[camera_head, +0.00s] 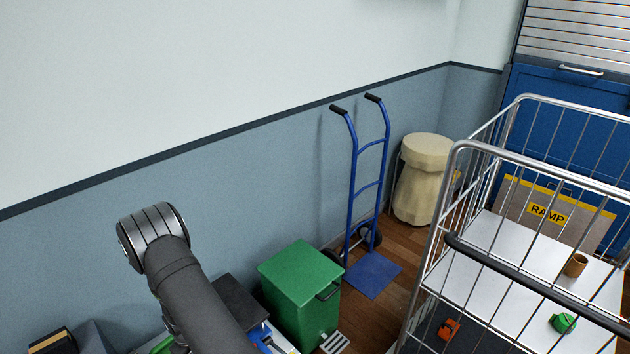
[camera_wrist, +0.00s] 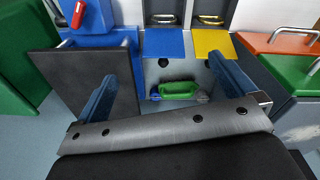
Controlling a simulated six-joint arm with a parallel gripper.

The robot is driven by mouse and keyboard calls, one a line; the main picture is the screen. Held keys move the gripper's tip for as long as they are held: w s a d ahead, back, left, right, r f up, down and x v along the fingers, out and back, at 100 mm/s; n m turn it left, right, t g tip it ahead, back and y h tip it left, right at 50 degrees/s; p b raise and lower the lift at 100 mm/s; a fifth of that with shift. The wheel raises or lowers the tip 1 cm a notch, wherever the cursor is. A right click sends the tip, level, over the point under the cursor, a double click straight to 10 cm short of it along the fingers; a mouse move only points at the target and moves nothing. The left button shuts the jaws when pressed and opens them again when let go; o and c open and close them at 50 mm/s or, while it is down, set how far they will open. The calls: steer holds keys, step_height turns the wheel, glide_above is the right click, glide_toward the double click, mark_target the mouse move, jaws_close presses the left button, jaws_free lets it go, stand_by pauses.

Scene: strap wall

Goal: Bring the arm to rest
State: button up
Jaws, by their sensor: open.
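My gripper (camera_wrist: 160,80) shows in the wrist view, its two blue fingers spread wide apart with nothing held between them. Beyond the fingers, a green handled item (camera_wrist: 178,90) lies on a grey surface, apart from both fingers. In the head view, part of my dark arm rises at the lower left, in front of the blue-grey wall (camera_head: 260,160). My gripper is out of sight in the head view.
A dark plate (camera_wrist: 75,75) stands close to the left finger. Blue (camera_wrist: 164,42) and yellow (camera_wrist: 212,43) panels lie ahead; orange (camera_wrist: 283,45) and green (camera_wrist: 295,75) boxes stand right. A green bin (camera_head: 300,290), blue hand truck (camera_head: 372,190) and wire cage trolley (camera_head: 500,140) stand farther right.

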steer(key=s+a+f+n+t, duration=0.1)
steer(key=s+f+n, duration=0.2)
steer(key=f+n, duration=1.05)
steer(key=s+a+f+n+y, duration=0.1)
steer(key=a+f+n, duration=0.3)
steer(key=n, duration=0.6)
steer(key=s+a+f+n+t+y, duration=0.1)
steer(key=s+a+f+n, duration=0.2)
steer(key=n, duration=0.8)
steer(key=shift+s+a+f+t, duration=0.3)
steer(key=shift+a+f, duration=0.65)
steer(key=shift+a, duration=1.4)
